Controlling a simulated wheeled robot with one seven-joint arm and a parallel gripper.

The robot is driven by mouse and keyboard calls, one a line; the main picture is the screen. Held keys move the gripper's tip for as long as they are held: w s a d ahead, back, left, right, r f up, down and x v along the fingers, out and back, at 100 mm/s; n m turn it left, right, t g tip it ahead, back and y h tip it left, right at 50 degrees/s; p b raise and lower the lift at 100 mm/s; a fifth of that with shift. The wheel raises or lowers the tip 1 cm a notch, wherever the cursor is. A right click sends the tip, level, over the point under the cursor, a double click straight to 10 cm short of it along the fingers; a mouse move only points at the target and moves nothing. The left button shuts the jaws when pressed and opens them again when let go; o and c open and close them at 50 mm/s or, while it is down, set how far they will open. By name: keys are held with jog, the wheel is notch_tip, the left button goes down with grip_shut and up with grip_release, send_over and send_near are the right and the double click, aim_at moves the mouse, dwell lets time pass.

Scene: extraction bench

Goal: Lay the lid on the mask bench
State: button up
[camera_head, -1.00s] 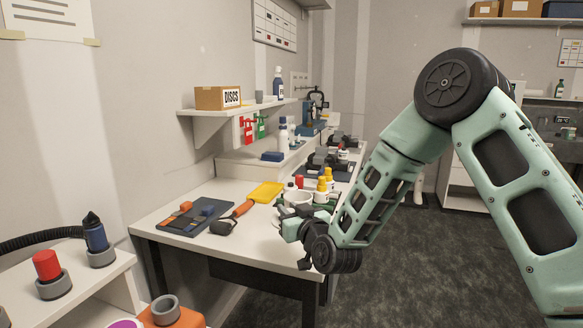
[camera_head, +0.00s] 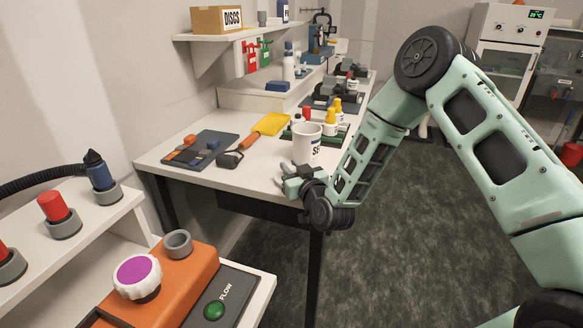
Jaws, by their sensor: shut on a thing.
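My gripper (camera_head: 297,178) is at the front right edge of the white bench (camera_head: 262,166), low over or beside its top. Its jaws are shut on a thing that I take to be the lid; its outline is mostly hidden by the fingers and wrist. An open white jar (camera_head: 307,145) with dark lettering stands just behind the gripper, its lower part partly covered. I cannot tell if the gripper touches the jar. No other lid stands out clearly.
A dark tray with tools (camera_head: 200,148) and a yellow, orange-handled tool (camera_head: 268,126) lie left of the jar. Yellow-capped bottles (camera_head: 331,122) stand behind it. An orange unit with a purple-topped knob (camera_head: 138,277) fills the near left. Open floor lies right.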

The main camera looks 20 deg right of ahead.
jog(key=shift+f, duration=0.2)
jog(key=shift+f, duration=0.15)
jog(key=o, duration=0.9)
jog(key=shift+o, duration=0.2)
jog(key=shift+r, duration=0.2)
